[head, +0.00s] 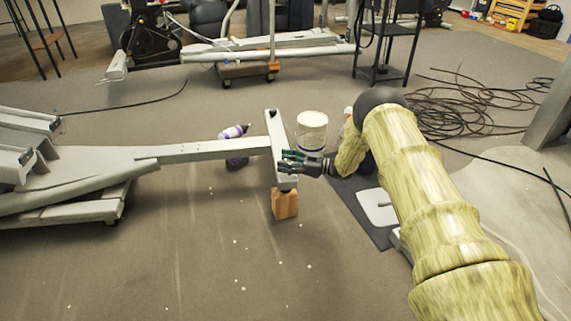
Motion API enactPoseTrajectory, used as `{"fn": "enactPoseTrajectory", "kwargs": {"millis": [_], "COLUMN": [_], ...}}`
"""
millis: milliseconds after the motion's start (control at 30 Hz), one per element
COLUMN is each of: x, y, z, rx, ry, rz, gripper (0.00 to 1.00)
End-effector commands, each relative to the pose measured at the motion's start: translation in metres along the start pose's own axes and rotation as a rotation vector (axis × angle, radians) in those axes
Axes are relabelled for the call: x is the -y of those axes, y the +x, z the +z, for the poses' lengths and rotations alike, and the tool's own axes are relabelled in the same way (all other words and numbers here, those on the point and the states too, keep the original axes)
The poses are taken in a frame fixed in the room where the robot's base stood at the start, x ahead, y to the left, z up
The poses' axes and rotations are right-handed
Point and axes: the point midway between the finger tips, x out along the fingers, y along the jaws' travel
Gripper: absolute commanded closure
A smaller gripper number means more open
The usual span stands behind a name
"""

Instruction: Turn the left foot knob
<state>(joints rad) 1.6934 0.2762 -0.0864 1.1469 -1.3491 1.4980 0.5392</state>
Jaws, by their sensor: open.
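The elliptical's pale frame (215,150) runs in from the left and ends in a crossbar (273,128). The near end of the crossbar rests on or just above a wooden block (285,205). My gripper (286,161) is open at the right side of the crossbar, near its near end. Its dark fingers point left and overlap the crossbar in the picture. I cannot tell whether they touch it. The foot knob cannot be made out; it is too small or hidden behind my fingers.
A white bucket (312,132) stands just behind my gripper. A purple-and-white bottle (236,143) is behind the frame. Black cables (465,105) lie coiled at right. A dark mat (362,205) with a pale plate (377,207) lies below my arm. The front floor is mostly clear, with small scraps.

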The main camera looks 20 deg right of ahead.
Motion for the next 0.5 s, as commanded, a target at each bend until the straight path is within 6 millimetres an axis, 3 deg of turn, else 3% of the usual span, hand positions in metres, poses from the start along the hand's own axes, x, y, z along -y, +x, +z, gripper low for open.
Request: {"fn": "enactPoseTrajectory", "kwargs": {"millis": [267, 500], "x": [0.0, 0.0], "y": [0.0012, 0.001], "z": [-0.0003, -0.0002], "rx": [0.0, 0.0], "ry": [0.0, 0.0], "rz": [0.0, 0.0], "gripper": [0.44, 0.86]}}
